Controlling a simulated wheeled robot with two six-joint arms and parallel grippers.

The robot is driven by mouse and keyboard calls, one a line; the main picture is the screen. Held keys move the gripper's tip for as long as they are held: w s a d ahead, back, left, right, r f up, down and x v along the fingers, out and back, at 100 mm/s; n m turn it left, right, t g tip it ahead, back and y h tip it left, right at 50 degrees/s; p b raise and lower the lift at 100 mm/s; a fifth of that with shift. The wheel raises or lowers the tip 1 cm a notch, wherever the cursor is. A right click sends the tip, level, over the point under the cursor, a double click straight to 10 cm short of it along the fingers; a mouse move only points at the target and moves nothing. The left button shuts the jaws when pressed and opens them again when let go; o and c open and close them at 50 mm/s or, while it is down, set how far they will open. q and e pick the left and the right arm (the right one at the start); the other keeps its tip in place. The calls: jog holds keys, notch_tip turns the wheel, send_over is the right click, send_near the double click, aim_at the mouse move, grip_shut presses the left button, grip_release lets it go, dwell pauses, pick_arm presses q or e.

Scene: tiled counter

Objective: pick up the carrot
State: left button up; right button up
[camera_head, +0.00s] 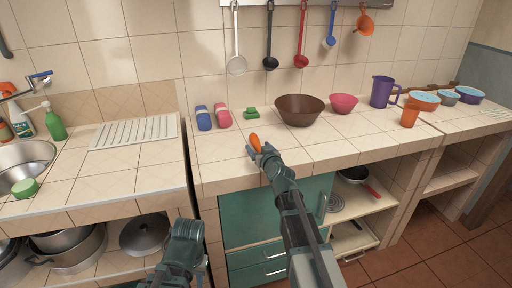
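The orange carrot (255,142) is on the tiled counter near its front, left of centre in the head view. Its lower end is hidden by my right gripper (259,152). The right gripper's fingertips are right at the carrot, one on each side of its near end. I cannot tell whether they touch it or are closed on it. Part of my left arm shows at the bottom, below the counter edge, but its gripper fingers cannot be made out.
Behind the carrot are a green object (251,113), a pink item (222,116), a blue item (203,118) and a brown bowl (300,111). A pink bowl (343,103), purple jug (382,92) and orange cup (410,116) stand farther right. Counter right of the carrot is clear.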

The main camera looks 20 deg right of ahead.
aim_at(259, 146)
grip_shut()
jog(key=shift+r, duration=0.15)
jog(key=shift+r+p, duration=0.6)
jog(key=shift+p, duration=0.15)
notch_tip(259, 146, up, 3)
jog(key=p, duration=0.2)
jog(key=shift+f+p, duration=0.1)
jog(key=shift+p, duration=0.3)
jog(key=s+a, duration=0.3)
jog(key=a, duration=0.1)
jog(key=s+a, duration=0.7)
jog(key=shift+s+a+r+p, duration=0.35)
jog(key=shift+s+a, duration=0.05)
